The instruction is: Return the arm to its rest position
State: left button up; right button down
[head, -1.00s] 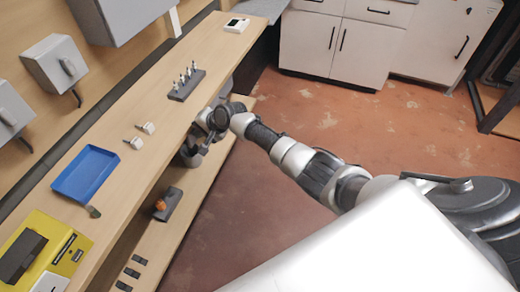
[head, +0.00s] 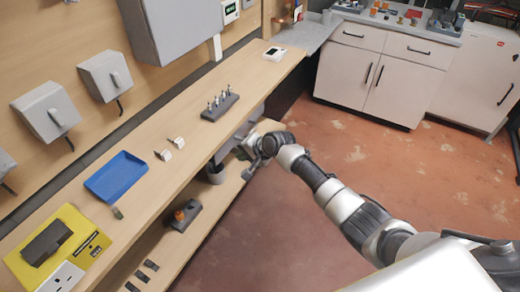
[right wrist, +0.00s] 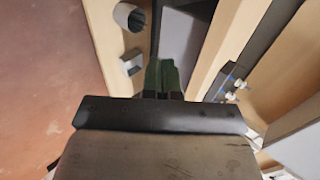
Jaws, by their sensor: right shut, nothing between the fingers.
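My right arm reaches in from the lower right of the head view. Its gripper (head: 250,160) is beside the front edge of the wooden workbench (head: 190,150), near the lower shelf, and is small and partly hidden by the wrist. In the right wrist view, the two fingers (right wrist: 162,78) lie together, shut, with nothing seen between them. My left gripper is in neither view.
On the bench are a blue tray (head: 117,177), a dark rack with several pegs (head: 220,107) and a yellow panel (head: 85,243). A grey cup (head: 215,173) stands near the gripper; it also shows in the right wrist view (right wrist: 129,16). The red floor (head: 290,235) is open.

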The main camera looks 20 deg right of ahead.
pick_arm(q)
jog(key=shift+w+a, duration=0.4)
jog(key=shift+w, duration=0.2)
pick_arm(e)
jog(key=v, duration=0.6)
jog(key=s+d+f+n+g+h, duration=0.1)
jog(key=s+d+f+h, duration=0.1)
jog(key=s+f, duration=0.6)
jog(key=s+d+f+n+g+h, duration=0.15)
jog(key=s+f, duration=0.35)
jog(key=f, duration=0.7)
jog(key=s+d+f+n+h, duration=0.1)
jog(key=s+d+f+n, duration=0.1)
jog(key=s+f, duration=0.6)
jog(key=s+f+n+g+h, duration=0.1)
jog(key=s+f+n, duration=0.3)
jog(key=s, duration=1.1)
jog(key=s+f+n+g, duration=0.2)
jog(key=s+f+n, duration=0.2)
jog(key=s+f, duration=0.7)
jog(key=s+a, duration=0.1)
jog(key=s, duration=0.4)
jog(key=shift+s+f+h, duration=0.25)
jog(key=shift+s+h, duration=0.05)
jog(key=shift+h, duration=0.05)
